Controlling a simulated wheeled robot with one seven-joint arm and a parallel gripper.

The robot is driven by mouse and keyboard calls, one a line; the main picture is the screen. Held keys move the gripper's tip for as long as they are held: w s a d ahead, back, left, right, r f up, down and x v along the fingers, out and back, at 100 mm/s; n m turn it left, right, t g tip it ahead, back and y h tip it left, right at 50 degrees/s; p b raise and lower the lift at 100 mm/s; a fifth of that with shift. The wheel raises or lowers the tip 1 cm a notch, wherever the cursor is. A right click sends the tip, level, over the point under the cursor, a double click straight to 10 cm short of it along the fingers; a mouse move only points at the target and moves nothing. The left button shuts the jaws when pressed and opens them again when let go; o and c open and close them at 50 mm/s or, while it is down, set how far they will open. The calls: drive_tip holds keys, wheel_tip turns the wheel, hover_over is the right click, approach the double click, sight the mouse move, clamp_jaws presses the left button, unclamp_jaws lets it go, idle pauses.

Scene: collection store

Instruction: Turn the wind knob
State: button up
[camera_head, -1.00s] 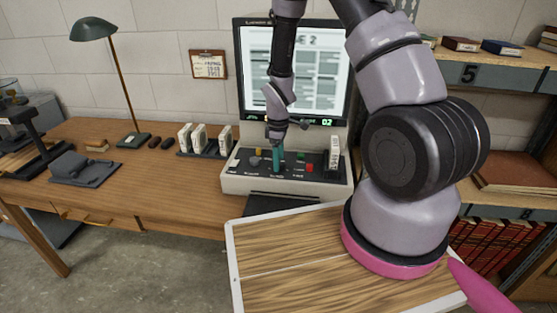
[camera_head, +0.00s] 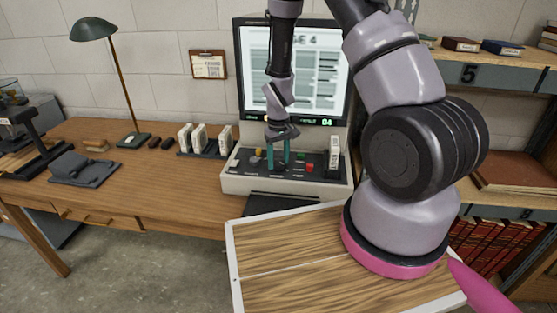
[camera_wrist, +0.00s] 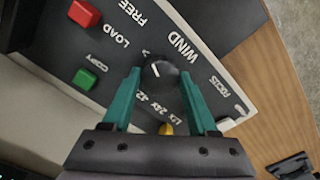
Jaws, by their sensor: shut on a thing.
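The wind knob (camera_wrist: 158,74) is a round black dial with a white pointer line, next to the word WIND on the dark panel in the wrist view. My gripper (camera_wrist: 160,76) has its two teal fingers on either side of the knob and is shut on it. In the head view my gripper (camera_head: 279,168) points down at the control panel (camera_head: 240,180) of the reader, its fingers hiding the knob. The screen (camera_head: 310,75) above shows a page heading ending in 4, and a green 04 glows below it.
A red button (camera_wrist: 84,13) and a green button (camera_wrist: 84,78) sit near LOAD and COPY. A yellow knob (camera_wrist: 166,129) is close to the fingers. White boxes (camera_head: 198,137) stand in a rack to the left. A desk lamp (camera_head: 93,28) stands further left.

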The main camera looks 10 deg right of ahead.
sight(278, 162)
drive_tip(key=shift+m, duration=0.6)
drive_tip(key=o, duration=1.4)
drive_tip(key=shift+c, duration=0.2)
drive_tip(key=shift+r, duration=0.1)
wheel_tip(278, 162, up, 11)
